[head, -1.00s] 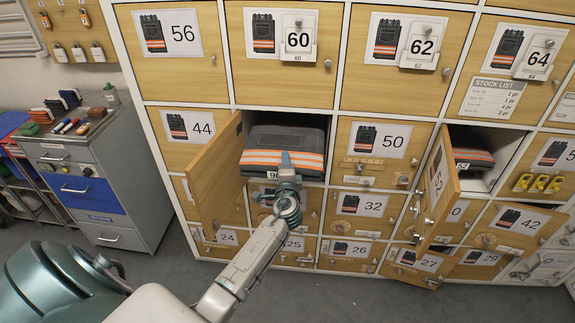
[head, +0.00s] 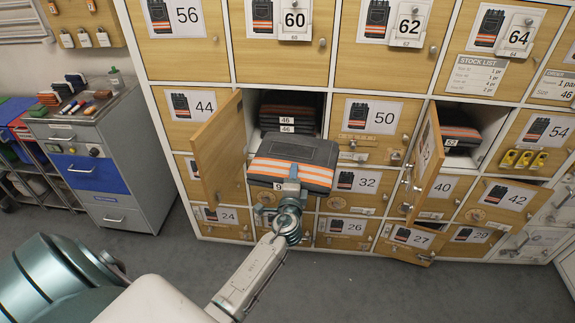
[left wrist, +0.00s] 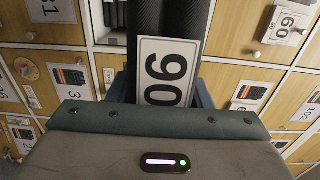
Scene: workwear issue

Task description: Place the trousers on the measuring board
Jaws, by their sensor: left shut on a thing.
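My left gripper (head: 288,180) is shut on the front edge of folded dark grey trousers (head: 300,152) with orange and pale stripes. They are held level in front of the open compartment, out of it at least for the most part. A white tag reading 90 (left wrist: 168,72) hangs at their front and shows sideways in the left wrist view, between dark striped fabric edges. The trousers hide part of the compartment's lower edge. I see no measuring board in these frames. My right gripper is not in view.
The compartment's open door (head: 219,145) stands just left of the trousers. Inside are more folded trousers (head: 285,112) tagged 46. Another door (head: 427,165) stands open at right, before a compartment with trousers (head: 462,137). A grey drawer cabinet (head: 95,165) stands left. Floor between is clear.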

